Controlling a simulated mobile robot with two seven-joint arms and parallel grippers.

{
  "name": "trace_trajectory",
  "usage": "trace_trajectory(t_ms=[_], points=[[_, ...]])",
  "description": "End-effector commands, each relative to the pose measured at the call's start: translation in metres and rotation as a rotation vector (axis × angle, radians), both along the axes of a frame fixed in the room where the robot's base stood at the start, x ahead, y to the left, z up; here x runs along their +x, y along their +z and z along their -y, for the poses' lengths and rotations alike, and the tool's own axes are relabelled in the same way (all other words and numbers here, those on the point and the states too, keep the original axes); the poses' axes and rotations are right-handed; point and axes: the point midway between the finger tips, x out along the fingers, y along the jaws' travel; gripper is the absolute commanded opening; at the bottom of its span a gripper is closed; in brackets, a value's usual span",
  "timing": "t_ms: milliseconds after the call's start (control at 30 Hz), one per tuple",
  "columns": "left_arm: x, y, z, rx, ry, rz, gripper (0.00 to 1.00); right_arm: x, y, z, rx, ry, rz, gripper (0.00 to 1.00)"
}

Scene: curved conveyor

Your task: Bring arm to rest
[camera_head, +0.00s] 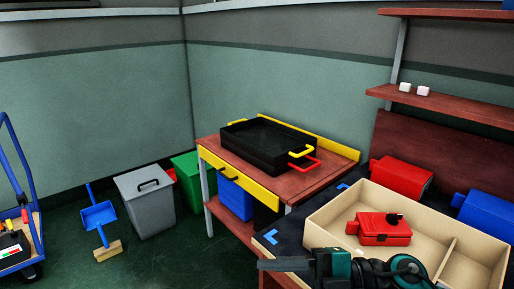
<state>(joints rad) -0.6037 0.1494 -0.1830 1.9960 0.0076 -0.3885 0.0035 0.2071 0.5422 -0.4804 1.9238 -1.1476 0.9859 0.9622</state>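One of my grippers (264,265) shows at the bottom right of the head view. Its arm comes in from the right, so it is my right one. Its dark fingers point left and show side-on as one bar, so I cannot tell whether they are open or shut. No object shows at the fingertips. The gripper is in front of the beige divided tray (335,213), which holds a red box (383,238) with a dark part on top. My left arm and gripper are not in view.
A dark table with blue corner marks (271,237) bears the tray. Red (402,177) and blue (487,213) bins stand behind it. A wooden workbench (319,180) holds a black crate (262,157). A grey bin (147,205), green bin (188,186) and blue trolley (28,180) stand left.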

Motion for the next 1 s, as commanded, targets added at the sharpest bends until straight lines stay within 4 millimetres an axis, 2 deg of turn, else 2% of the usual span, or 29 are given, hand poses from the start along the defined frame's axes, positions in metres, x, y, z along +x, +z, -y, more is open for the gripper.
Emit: trace_trajectory(t_ms=[67, 167, 267, 333, 400, 500, 600, 700, 800, 1000], points=[[-0.004, 0.002, -0.002, 0.004, 0.002, -0.01, 0.43, 0.012, 0.016, 0.002, 0.206, -0.173, -0.068, 0.47], [-0.007, 0.003, -0.003, 0.007, 0.004, -0.02, 0.43, 0.036, 0.016, 0.024, 0.389, -0.447, -0.18, 0.47], [-0.008, 0.007, -0.004, 0.008, 0.007, -0.018, 0.43, 0.054, -0.013, 0.058, 0.475, -0.751, -0.335, 0.47], [-0.008, 0.011, -0.005, 0.008, 0.01, -0.014, 0.43, 0.056, -0.05, 0.085, 0.476, -0.961, -0.472, 0.47], [-0.009, 0.012, -0.006, 0.009, 0.013, -0.015, 0.43, 0.045, -0.094, 0.109, 0.429, -1.153, -0.626, 0.47], [-0.01, 0.013, -0.008, 0.013, 0.018, -0.019, 0.43, 0.016, -0.15, 0.132, 0.328, -1.337, -0.822, 0.47], [-0.011, 0.014, -0.011, 0.016, 0.021, -0.02, 0.43, -0.016, -0.19, 0.142, 0.229, -1.437, -0.974, 0.47], [-0.011, 0.015, -0.012, 0.018, 0.023, -0.016, 0.43, -0.039, -0.212, 0.146, 0.16, -1.483, -1.074, 0.47], [-0.012, 0.015, -0.012, 0.018, 0.023, -0.015, 0.43, -0.051, -0.223, 0.147, 0.125, -1.5, -1.122, 0.47], [-0.013, 0.013, -0.012, 0.018, 0.022, -0.018, 0.43, -0.053, -0.225, 0.148, 0.116, -1.503, -1.131, 0.47]])
